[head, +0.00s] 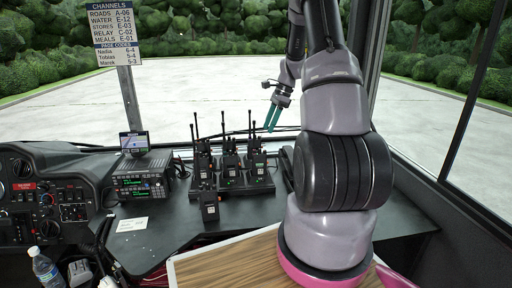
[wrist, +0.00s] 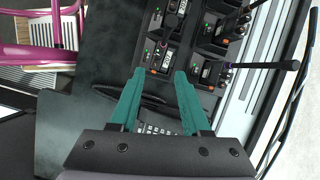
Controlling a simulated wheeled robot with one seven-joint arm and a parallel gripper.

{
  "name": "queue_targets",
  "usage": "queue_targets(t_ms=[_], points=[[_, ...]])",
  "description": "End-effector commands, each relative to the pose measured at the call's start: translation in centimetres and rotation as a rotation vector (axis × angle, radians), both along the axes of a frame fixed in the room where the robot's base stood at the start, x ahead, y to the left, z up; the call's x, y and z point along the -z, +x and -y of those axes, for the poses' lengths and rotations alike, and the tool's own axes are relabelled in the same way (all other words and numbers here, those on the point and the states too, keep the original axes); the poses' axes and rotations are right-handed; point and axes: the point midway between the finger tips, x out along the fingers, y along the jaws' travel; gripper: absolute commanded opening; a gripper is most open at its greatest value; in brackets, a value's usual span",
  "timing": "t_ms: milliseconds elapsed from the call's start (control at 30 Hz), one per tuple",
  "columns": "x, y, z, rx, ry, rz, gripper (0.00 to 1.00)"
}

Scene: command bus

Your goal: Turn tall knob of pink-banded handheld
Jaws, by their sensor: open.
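Several black handheld radios (head: 229,160) with antennas and knobs on top stand in rows in a charging rack (head: 232,188) on the dash in the head view. One more handheld (head: 209,207) stands in front of the rack. My gripper (head: 271,127) is open and empty, above and behind the rack's right side. In the wrist view my teal fingers (wrist: 160,73) are spread, with a handheld (wrist: 165,58) showing beyond and between their tips. Other handhelds (wrist: 208,72) show to the right there.
A channel sign (head: 114,32) hangs on the window post at left. A radio set (head: 141,184) with a small screen (head: 134,142) stands left of the rack. A white note (head: 132,224) and a bottle (head: 46,268) are farther left. A wooden board (head: 222,267) lies in front.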

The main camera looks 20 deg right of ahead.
Motion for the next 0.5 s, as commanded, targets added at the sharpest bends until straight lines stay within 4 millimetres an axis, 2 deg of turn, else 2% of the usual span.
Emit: queue_targets(t_ms=[300,500], points=[[5.7,0.1,-2.4,-0.006,0.002,-0.003,0.47],[8.0,0.2,-3.3,-0.005,0.0,-0.001,0.47]])
